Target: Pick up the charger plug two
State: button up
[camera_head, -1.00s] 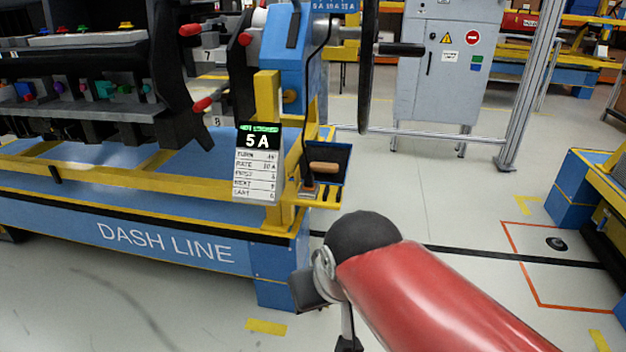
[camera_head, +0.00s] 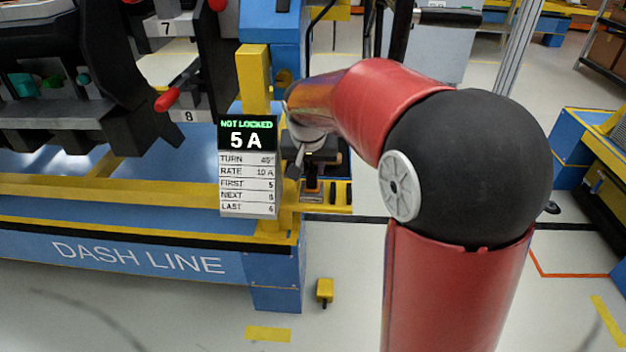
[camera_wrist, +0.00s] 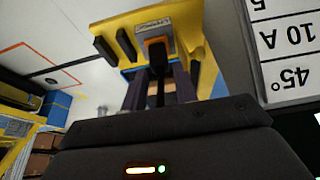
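A small grey charger box (camera_wrist: 153,27) with an orange-rimmed opening stands on a yellow bracket (camera_wrist: 188,28) in the wrist view. A black plug-like piece (camera_wrist: 158,58) sits at that opening, and its dark lower part runs down between my fingers. I cannot tell whether it is charger plug two. My gripper (camera_wrist: 158,88) has its two fingers apart, one on each side of this piece, with no clear grip on it. In the head view my gripper (camera_head: 310,165) is at the bracket right of the display sign, partly hidden by my arm.
The display sign (camera_head: 247,168), reading NOT LOCKED and 5 A, hangs close left of my gripper. The blue and yellow DASH LINE frame (camera_head: 140,255) spans the left. A yellow block (camera_head: 324,290) is on the floor. A black dashboard module (camera_head: 70,80) is upper left.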

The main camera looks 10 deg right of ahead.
aim_at(312, 173)
jog(key=x, duration=0.5)
jog(key=shift+d, duration=0.1)
grip_shut()
